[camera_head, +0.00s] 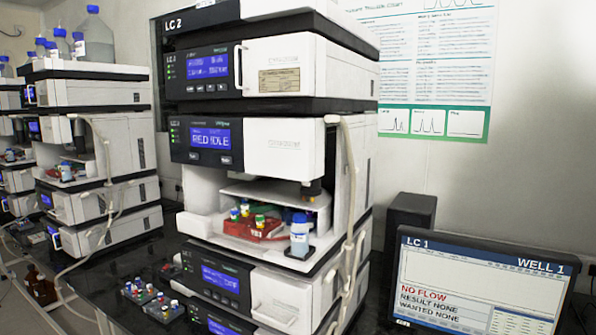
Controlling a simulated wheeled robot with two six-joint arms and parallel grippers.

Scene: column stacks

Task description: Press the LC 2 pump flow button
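The LC 2 stack (290,62) stands in the middle of the camera_head view, labelled "LC 2" at its top. Its upper module has a blue display (208,66) with a row of small dark buttons (207,88) below it. The module under that has a blue display (210,138) with two small buttons (209,159) below. A lower module has another blue display (221,279) with small buttons under it. The button labels are too small to read, so I cannot tell which is the pump flow button. Neither of my grippers is in view.
A monitor (480,285) at the right reads "LC 1", "WELL 1" and "NO FLOW". An open bay holds a red vial tray (253,228) and a blue-capped bottle (300,238). Vial racks (163,308) stand on the dark bench before the stack. Another stack (95,93) is at left.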

